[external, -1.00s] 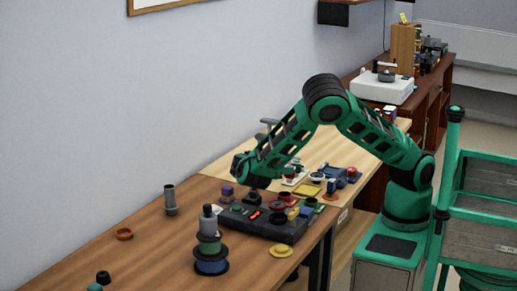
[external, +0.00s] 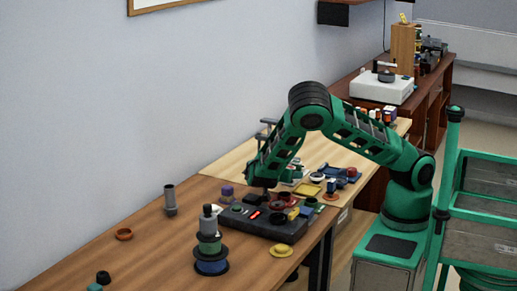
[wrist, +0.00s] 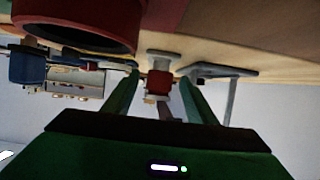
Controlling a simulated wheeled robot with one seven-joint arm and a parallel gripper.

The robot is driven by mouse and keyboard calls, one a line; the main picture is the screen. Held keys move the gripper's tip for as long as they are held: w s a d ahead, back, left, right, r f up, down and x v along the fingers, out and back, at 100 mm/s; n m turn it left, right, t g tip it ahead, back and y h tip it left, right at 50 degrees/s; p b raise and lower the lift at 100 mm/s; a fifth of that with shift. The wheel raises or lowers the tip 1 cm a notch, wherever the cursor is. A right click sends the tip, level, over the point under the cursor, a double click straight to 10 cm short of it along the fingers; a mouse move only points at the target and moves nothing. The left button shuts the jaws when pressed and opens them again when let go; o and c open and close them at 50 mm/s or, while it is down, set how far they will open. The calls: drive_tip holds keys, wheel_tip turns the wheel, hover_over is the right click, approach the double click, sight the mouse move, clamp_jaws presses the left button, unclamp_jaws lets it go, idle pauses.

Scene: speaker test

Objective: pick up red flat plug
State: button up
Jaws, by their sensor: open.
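My gripper (external: 262,184) is open and points down over the back edge of the dark panel box in the external view. In the wrist view my gripper (wrist: 160,82) has its two green fingers apart. A small red block (wrist: 158,81) with a grey top shows between the fingertips, seemingly beyond them. A large dark-red round cup (wrist: 75,22) is close at the upper left of the wrist view. In the external view a dark-red round piece (external: 284,198) sits on the panel box. I cannot tell which red piece is the flat plug.
The black panel box (external: 262,227) carries several coloured parts and a glowing red strip (external: 254,214). A stacked spool (external: 210,247) stands in front of it, and a grey cylinder (external: 170,200) stands to the left. The wooden table is fairly clear at left.

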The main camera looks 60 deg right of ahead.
drive_tip(key=shift+d+f, duration=0.25)
drive_tip(key=shift+d, duration=0.3)
drive_tip(key=c, duration=1.1)
drive_tip(key=shift+c, duration=0.2)
drive_tip(key=shift+r, duration=0.1)
